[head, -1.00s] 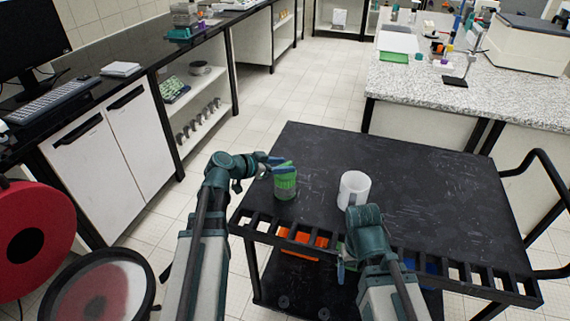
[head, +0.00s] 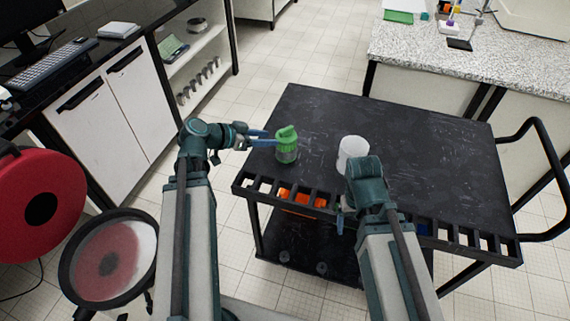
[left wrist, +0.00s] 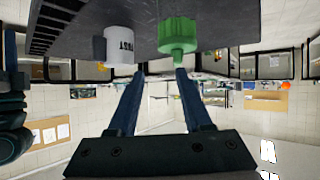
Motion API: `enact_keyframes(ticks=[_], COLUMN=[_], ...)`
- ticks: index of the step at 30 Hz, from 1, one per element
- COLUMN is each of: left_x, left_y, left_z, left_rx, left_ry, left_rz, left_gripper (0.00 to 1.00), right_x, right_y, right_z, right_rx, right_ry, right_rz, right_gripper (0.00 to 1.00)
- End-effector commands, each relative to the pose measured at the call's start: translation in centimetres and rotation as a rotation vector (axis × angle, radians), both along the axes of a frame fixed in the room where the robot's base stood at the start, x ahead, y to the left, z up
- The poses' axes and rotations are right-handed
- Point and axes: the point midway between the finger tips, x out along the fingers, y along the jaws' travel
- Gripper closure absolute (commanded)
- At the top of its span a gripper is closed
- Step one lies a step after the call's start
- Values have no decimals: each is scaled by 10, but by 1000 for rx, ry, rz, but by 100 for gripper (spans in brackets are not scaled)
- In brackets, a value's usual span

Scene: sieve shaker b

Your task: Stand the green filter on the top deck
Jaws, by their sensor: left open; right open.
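The green filter (head: 287,139) stands upright on the cart's black top deck (head: 420,150), near its left front corner. It has a green knobbed top and a darker lower part. My left gripper (head: 262,139) is open just left of the filter, its blue fingers pointing toward it. The left wrist view, upside down, shows the filter (left wrist: 178,35) just beyond the tips of the open fingers (left wrist: 160,72), closer to the right one, with nothing held. My right gripper (head: 342,217) is low at the deck's front edge, mostly hidden by its own arm.
A white cup-like container (head: 352,152) stands on the deck right of the filter; it also shows in the left wrist view (left wrist: 119,45). A slotted rack (head: 470,237) runs along the front edge, with orange items (head: 300,198) below. The deck's back and right are clear.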

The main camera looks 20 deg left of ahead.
Motion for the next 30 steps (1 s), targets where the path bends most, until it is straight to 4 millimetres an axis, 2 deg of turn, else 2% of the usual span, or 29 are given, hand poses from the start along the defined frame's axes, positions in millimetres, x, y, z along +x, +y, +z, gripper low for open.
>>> enact_keyframes(ticks=[1,6,9,12,16,21,30], left_x=[-5,-42,-70,-97,-124,-143,-149], left_y=[-24,-103,-136,-157,-171,-177,-177], left_z=[-10,-57,-80,-96,-107,-109,-107], left_rx=[7,95,197,319,475,610,663], left_ry=[69,411,596,742,854,896,900], left_rz=[-34,-94,-73,-11,109,252,330], left_gripper=[50,50,50,50,50,50,50], right_x=[0,0,0,0,0,0,0], right_y=[0,0,0,0,0,0,0], right_z=[0,0,0,0,0,0,0], right_rx=[0,0,0,0,0,0,0], right_ry=[0,0,0,0,0,0,0], right_rz=[0,0,0,0,0,0,0], right_gripper=[18,18,18,18,18,18,18])
